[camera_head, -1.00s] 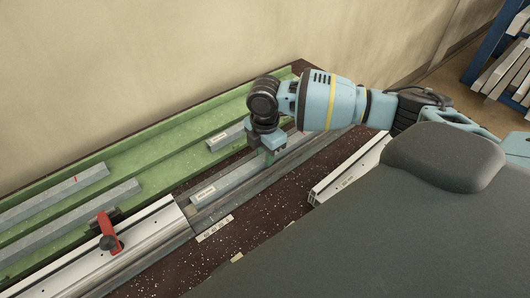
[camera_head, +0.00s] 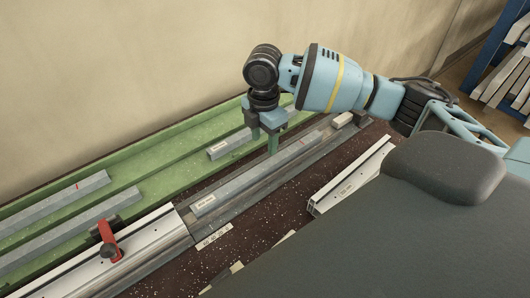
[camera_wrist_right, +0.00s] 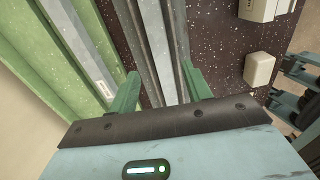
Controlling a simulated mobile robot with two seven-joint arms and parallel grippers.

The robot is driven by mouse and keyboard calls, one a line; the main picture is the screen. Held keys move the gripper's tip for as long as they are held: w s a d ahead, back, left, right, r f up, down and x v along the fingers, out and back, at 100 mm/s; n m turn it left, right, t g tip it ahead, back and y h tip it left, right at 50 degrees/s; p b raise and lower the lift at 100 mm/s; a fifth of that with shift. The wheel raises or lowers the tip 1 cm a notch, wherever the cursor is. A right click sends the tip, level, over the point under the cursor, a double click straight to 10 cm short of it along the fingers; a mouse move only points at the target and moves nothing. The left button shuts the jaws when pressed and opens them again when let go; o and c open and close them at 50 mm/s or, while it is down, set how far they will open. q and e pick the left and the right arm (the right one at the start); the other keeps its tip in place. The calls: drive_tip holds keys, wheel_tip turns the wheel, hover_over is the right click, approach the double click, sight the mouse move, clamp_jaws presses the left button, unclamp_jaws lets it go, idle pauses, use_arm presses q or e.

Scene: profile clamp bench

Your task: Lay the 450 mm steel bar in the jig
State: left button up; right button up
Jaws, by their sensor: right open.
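A grey steel bar with a small white label (camera_head: 240,183) lies lengthwise in the grey channel of the jig (camera_head: 187,222), on the dark speckled bench. The label is too small to read. My right gripper (camera_head: 264,138) is above the far part of this bar, pointing down, with its fingers apart and empty. In the right wrist view the green fingertips (camera_wrist_right: 160,90) stand on either side of the bar (camera_wrist_right: 155,40) and the channel rails, with nothing gripped. My left gripper is out of view.
A green rack (camera_head: 150,150) along the wall holds other grey bars, including a short labelled one (camera_head: 228,146). A red clamp lever (camera_head: 109,241) stands on the pale profile at left. A loose pale profile (camera_head: 350,178) lies to the right. A small beige block (camera_head: 342,120) sits near the far end.

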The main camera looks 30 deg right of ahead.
drive_tip(key=shift+r, duration=1.6)
drive_tip(key=shift+f, duration=0.1)
